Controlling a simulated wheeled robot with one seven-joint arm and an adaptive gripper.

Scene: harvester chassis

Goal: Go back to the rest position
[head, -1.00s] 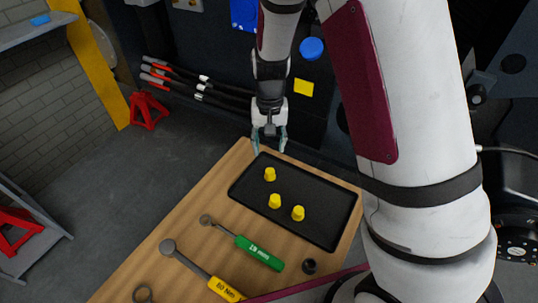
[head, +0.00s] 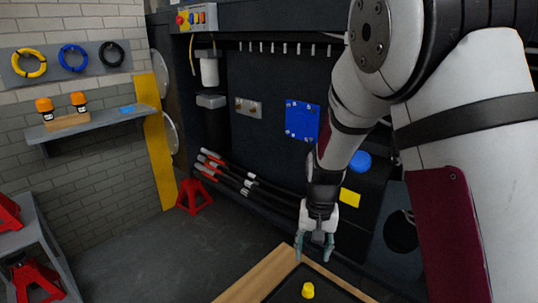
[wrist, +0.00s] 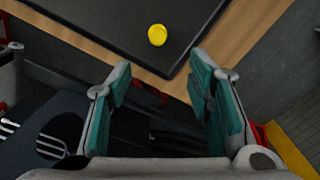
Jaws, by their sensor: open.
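My gripper (head: 314,246) hangs fingers down near the far edge of the wooden table in the head view. In the wrist view my gripper (wrist: 163,95) shows its two teal fingers spread wide with nothing between them. The cap (wrist: 157,35) and tray (wrist: 95,25) also show at the top of the wrist view, apart from the fingers.
The wooden table (head: 262,278) is at the bottom. Behind stands the dark chassis with a blue plate (head: 302,120), a yellow square (head: 350,197) and cables (head: 235,175). Red stands (head: 194,196) and a wall shelf (head: 95,122) are at left. Grey floor is clear at centre left.

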